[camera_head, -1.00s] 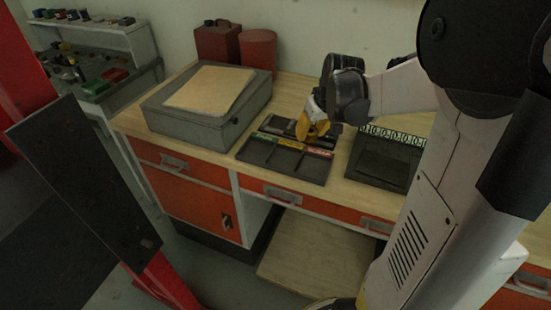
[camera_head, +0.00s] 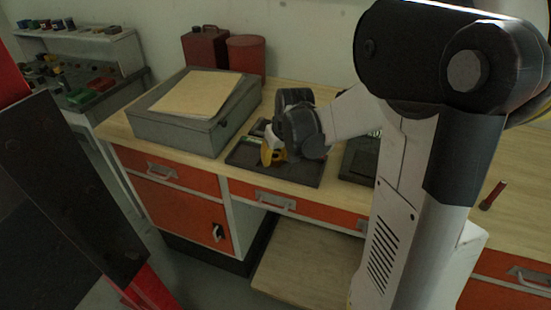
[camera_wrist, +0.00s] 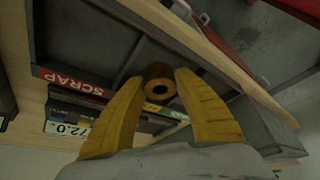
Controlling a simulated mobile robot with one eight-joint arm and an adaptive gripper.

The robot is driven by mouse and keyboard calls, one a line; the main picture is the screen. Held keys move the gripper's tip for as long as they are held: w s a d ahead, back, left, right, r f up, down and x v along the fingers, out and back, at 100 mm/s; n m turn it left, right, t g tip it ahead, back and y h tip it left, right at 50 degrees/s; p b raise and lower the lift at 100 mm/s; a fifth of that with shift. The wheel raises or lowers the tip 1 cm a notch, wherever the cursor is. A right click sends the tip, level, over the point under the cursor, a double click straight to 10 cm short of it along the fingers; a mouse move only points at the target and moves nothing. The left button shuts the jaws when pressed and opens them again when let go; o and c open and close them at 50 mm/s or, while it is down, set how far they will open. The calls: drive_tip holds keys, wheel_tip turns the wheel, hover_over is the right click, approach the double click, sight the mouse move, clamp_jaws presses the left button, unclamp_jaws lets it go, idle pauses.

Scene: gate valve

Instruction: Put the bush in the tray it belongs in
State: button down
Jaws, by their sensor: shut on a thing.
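The bush (camera_wrist: 158,90) is a brownish ring with a round hole, held between the yellow fingers of my gripper (camera_wrist: 163,79). In the head view my gripper (camera_head: 272,156) is over the dark divided tray (camera_head: 300,177); the bush is hidden there. The tray (camera_wrist: 85,40) also shows in the wrist view, with a red SCRAP label (camera_wrist: 72,82) along one side. The bush appears beside a divider, over the compartment next to the SCRAP one. Its height above the tray floor cannot be told. Other labels are mostly covered by my fingers.
A grey box (camera_head: 185,122) with a tan sheet on top stands left of the tray. A second dark tray (camera_head: 358,160) lies right, partly behind my arm. A display reading 72.0 (camera_wrist: 68,128) is beyond the labels. Red containers (camera_head: 205,48) stand at the back.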

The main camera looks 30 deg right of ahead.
drive_tip(key=shift+f, duration=0.15)
drive_tip(key=c, duration=1)
unclamp_jaws()
drive_tip(key=d+p+v, duration=0.1)
drive_tip(key=p+v, duration=0.4)
drive_tip(key=v, duration=0.7)
drive_tip(key=s+a+r+t, duration=0.1)
drive_tip(key=s+a, duration=0.3)
drive_tip(key=a, duration=0.1)
drive_tip(key=s+a+r+n, duration=0.1)
drive_tip(key=s+a, duration=0.3)
drive_tip(key=a, duration=0.1)
drive_tip(key=s+a+r+t, duration=0.1)
drive_tip(key=s+a, duration=0.4)
drive_tip(key=a, duration=0.1)
drive_tip(key=shift+r+t+y, duration=0.15)
drive_tip(key=shift+t+y, duration=0.15)
